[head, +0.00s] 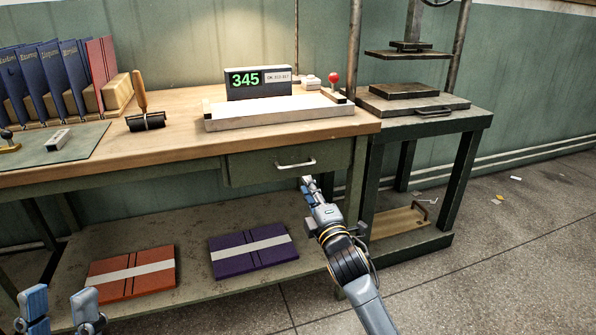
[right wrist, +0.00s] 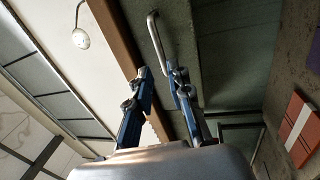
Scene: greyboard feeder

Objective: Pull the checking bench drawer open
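The checking bench drawer (head: 255,170) is a green front under the wooden top, and it looks shut. Its pale metal bar handle (head: 296,164) is also in the right wrist view (right wrist: 158,40), just beyond my fingertips. My right gripper (head: 306,181) is just below and in front of the handle; in the right wrist view (right wrist: 158,72) its two blue fingers are apart with nothing between them. The handle appears clear of the fingers. My left gripper (head: 60,297) is at the bottom left of the head view, its fingers apart and empty, far from the drawer.
On the bench (head: 185,105) stand a 345 display (head: 258,83) on a pale scale, a roller (head: 146,122) and several books. The lower shelf holds an orange-red book (head: 130,285) and a purple book (head: 240,260). A press stand (head: 430,120) is at right; open floor lies beyond.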

